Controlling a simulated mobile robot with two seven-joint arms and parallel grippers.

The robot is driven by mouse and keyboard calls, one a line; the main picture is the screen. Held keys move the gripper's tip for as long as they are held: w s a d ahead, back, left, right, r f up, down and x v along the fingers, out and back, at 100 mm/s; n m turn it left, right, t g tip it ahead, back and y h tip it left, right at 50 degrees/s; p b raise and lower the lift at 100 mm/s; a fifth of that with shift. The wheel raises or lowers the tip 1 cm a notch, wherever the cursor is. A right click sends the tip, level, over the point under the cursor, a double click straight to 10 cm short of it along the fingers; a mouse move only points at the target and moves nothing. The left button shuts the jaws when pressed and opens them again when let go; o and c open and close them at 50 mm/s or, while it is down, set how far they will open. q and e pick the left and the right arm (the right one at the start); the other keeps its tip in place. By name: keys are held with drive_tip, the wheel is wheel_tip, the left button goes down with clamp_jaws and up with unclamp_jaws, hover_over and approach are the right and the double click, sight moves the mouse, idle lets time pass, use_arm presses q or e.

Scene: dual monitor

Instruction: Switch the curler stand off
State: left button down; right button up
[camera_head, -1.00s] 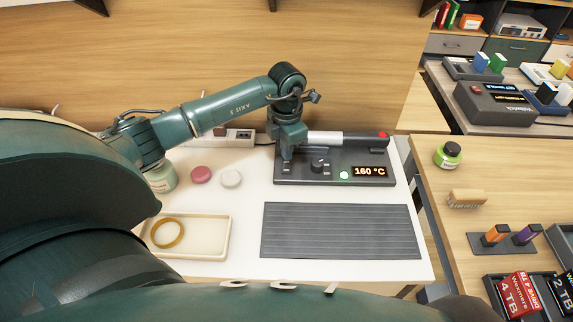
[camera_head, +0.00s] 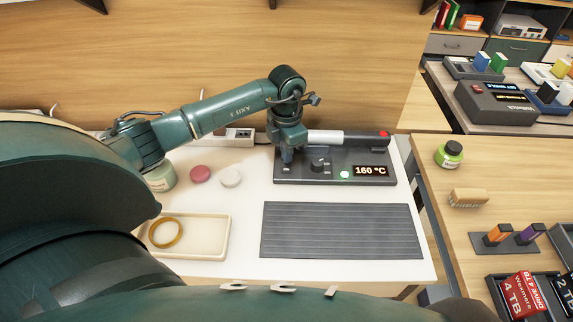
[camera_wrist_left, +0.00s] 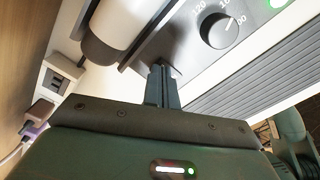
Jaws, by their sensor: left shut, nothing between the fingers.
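The curler stand (camera_head: 335,181) is a dark grey box at the back of the white table. It has a round dial (camera_head: 318,165), a lit green light (camera_head: 344,174) and a display (camera_head: 370,171) reading 160 °C. A curler with a silver barrel (camera_head: 325,137) lies along its back. My left gripper (camera_head: 287,162) points down at the left end of the stand, shut and empty. In the left wrist view its fingertips (camera_wrist_left: 160,70) are at the stand's panel, left of the dial (camera_wrist_left: 217,30); they hide what lies under them, and contact is unclear. My right gripper is not in view.
A dark ribbed mat (camera_head: 340,231) lies in front of the stand. A cream tray (camera_head: 210,249) with a yellow ring (camera_head: 166,232) is at the front left. A jar (camera_head: 160,177), a pink disc (camera_head: 200,174) and a white disc (camera_head: 231,177) stand near my left arm. A power strip (camera_head: 240,136) lies behind.

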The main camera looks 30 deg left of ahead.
use_arm(q)
drive_tip(key=shift+f, duration=0.35)
drive_tip(key=shift+r+p, duration=2.35)
drive_tip(key=shift+r, duration=1.25)
